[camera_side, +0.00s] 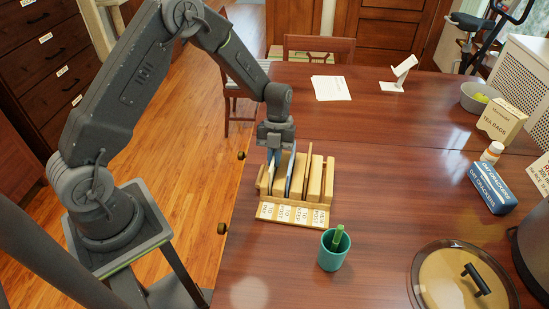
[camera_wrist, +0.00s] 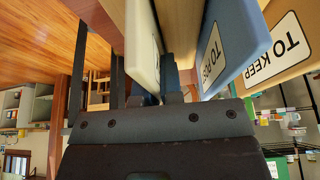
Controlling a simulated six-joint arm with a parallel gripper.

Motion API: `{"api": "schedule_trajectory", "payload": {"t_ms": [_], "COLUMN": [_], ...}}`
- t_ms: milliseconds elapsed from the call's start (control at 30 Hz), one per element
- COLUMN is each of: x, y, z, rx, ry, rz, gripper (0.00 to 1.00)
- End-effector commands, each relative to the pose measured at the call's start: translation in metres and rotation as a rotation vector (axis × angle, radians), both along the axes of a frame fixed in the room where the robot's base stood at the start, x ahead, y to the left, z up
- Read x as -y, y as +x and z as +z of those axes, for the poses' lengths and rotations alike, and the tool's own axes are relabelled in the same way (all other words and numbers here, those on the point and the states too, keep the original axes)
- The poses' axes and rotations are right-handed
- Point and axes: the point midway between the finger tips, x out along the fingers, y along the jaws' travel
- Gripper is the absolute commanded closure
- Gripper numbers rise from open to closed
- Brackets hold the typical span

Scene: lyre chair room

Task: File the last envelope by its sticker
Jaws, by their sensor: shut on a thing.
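The wooden rack (camera_side: 318,215) stands on the table with several slots and a row of labels along its front, including TO PAY, TO POST and TO KEEP. My gripper (camera_side: 273,158) is over the leftmost slot, pointing down and shut on a pale envelope (camera_side: 269,172). In the wrist view this pale envelope (camera_wrist: 141,42) shows a sticker at a steep angle, unreadable. A blue envelope (camera_wrist: 226,40) beside it has a TO POST sticker, partly cut off. The fingertips are largely hidden.
A teal cup (camera_side: 332,255) with a green item stands in front of the rack. A glass lid (camera_side: 440,285), a blue cracker box (camera_side: 491,187), a tea box (camera_side: 501,121) and a bowl (camera_side: 470,98) are to the right. Papers (camera_side: 331,88) lie behind; the table's middle is clear.

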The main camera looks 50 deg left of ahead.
Motion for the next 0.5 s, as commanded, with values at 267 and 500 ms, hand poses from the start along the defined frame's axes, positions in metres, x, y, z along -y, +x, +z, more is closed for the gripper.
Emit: {"api": "schedule_trajectory", "payload": {"t_ms": [267, 500], "x": [-0.0001, -0.0001], "y": [0.0007, 0.0007], "z": [-0.001, -0.0021], "rx": [0.002, 0.002], "ry": [0.001, 0.001], "rz": [0.0, 0.0], "gripper": [1.0, 0.76]}}
